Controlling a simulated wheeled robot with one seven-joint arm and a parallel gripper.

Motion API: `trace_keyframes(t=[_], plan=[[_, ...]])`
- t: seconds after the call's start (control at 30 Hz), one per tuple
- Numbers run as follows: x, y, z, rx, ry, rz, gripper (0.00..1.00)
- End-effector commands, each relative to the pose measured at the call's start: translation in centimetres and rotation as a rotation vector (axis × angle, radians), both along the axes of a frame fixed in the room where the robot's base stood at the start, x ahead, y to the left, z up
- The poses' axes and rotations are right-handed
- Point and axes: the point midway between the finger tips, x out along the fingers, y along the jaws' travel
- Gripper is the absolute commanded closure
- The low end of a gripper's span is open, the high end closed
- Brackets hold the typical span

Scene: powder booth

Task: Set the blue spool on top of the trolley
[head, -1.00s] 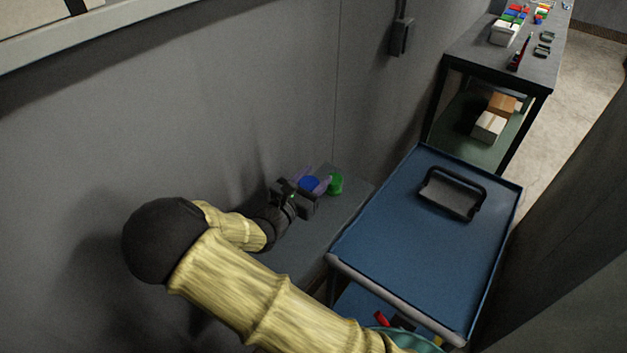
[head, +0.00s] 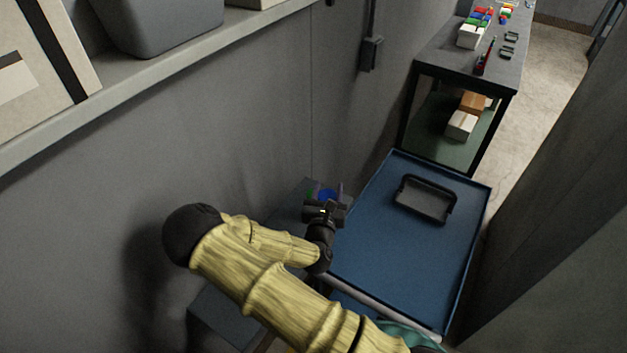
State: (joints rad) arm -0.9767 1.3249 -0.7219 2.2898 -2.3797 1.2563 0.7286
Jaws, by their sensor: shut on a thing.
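The blue spool (head: 327,194) is held between the fingers of my gripper (head: 328,188), which is shut on it. The wrist and gripper body hide the near part of the spool. The trolley (head: 385,247) has a blue top with a raised rim. My gripper is beside the trolley's far left edge, above or close to the low grey surface by the wall; its exact height is hard to tell.
A green item (head: 311,194) shows just left of the blue spool. A black-handled tray (head: 425,199) sits on the trolley's far part; the near and middle top is clear. A workbench (head: 482,68) stands beyond. A wall shelf (head: 165,62) is at upper left.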

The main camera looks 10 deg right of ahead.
Motion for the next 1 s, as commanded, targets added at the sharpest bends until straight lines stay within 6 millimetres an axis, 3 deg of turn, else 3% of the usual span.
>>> trace_keyframes(t=[0.5,1.0], plan=[[-2.8,-5.0,-4.0,0.001,0.001,0.253,0.81],[-3.0,-5.2,-4.5,0.003,-0.004,0.264,0.81]])
